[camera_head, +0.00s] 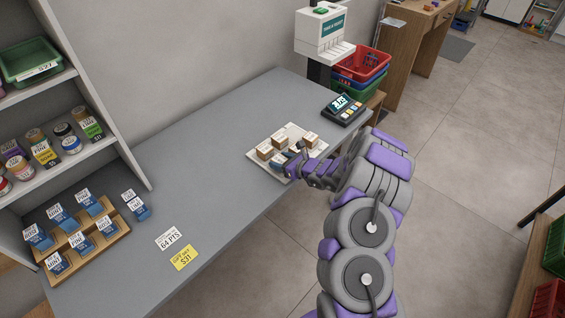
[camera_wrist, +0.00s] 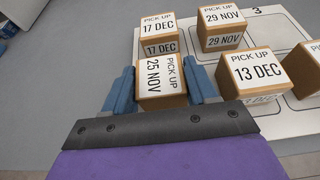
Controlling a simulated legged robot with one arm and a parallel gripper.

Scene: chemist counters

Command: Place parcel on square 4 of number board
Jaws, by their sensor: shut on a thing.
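My gripper (camera_wrist: 164,88) is shut on a cardboard parcel labelled 25 NOV (camera_wrist: 162,76), which sits between its blue fingers in the wrist view. In the head view my gripper (camera_head: 289,163) is at the near edge of the white number board (camera_head: 293,130). The board also shows in the wrist view (camera_wrist: 278,29), with a printed 3 at its far side. I cannot make out a 4. Parcels labelled 17 DEC (camera_wrist: 160,32), 29 NOV (camera_wrist: 223,28) and 13 DEC (camera_wrist: 259,74) stand close beyond and right of the held one. Whether the held parcel touches the board is unclear.
Another parcel (camera_wrist: 306,65) is cut off at the wrist view's right edge. A card terminal (camera_head: 344,108) stands right of the board. A tray of blue boxes (camera_head: 85,238) and price cards (camera_head: 184,257) lie at the left. The grey counter (camera_head: 210,190) between is clear.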

